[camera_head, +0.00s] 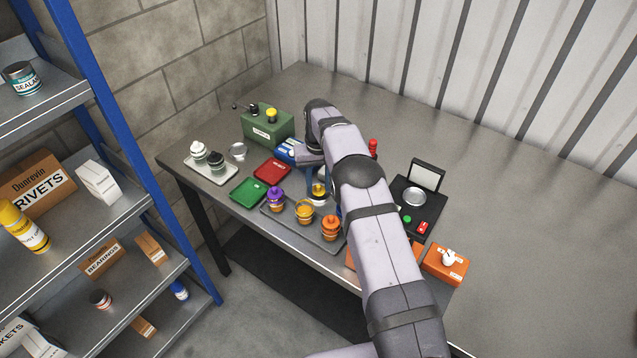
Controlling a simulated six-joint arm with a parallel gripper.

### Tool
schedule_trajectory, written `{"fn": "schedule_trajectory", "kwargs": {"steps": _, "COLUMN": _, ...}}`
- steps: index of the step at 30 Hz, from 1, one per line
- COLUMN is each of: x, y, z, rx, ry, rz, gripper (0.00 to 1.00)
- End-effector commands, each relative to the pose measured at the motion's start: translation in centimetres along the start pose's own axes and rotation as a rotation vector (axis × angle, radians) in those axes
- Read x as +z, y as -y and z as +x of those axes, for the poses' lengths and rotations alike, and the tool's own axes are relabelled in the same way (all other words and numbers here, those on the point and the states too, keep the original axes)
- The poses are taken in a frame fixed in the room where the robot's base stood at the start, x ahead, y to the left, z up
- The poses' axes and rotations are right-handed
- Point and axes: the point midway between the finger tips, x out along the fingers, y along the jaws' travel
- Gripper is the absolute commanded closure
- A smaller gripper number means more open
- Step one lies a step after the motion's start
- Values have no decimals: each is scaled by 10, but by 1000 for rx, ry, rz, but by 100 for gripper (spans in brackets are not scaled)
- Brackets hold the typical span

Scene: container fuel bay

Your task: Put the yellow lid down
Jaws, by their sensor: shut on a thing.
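My gripper (316,184) hangs low over the back of a grey tray, with its fingers partly hidden by my arm. It is shut on the yellow lid (319,189), a small yellow piece just behind the tray's jars. An uncovered jar with a yellow band (305,212) stands on the grey tray (288,223), in front of my gripper. To its left is a jar with a purple lid (275,197), and to its right one with an orange lid (330,226). I cannot tell whether the yellow lid touches anything beneath it.
Green (248,191) and red (272,171) trays lie left of the jars. A green box (268,126) with knobs stands behind. A black scale-like unit (416,205) and orange boxes (446,263) are at the right. The table's far right (530,220) is clear.

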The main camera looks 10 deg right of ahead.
Motion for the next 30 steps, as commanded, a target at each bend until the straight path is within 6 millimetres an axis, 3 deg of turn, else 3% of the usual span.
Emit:
{"fn": "schedule_trajectory", "kwargs": {"steps": 12, "x": 0, "y": 0, "z": 8, "rx": 0, "ry": 0, "rz": 0, "gripper": 88}}
{"fn": "schedule_trajectory", "kwargs": {"steps": 13, "x": 0, "y": 0, "z": 8, "rx": 0, "ry": 0, "rz": 0, "gripper": 63}}
{"fn": "schedule_trajectory", "kwargs": {"steps": 15, "x": 0, "y": 0, "z": 8, "rx": 0, "ry": 0, "rz": 0, "gripper": 49}}
{"fn": "schedule_trajectory", "kwargs": {"steps": 25, "x": 0, "y": 0, "z": 7, "rx": 0, "ry": 0, "rz": 0, "gripper": 49}}
{"fn": "schedule_trajectory", "kwargs": {"steps": 30, "x": 0, "y": 0, "z": -4, "rx": 0, "ry": -1, "rz": 0, "gripper": 49}}
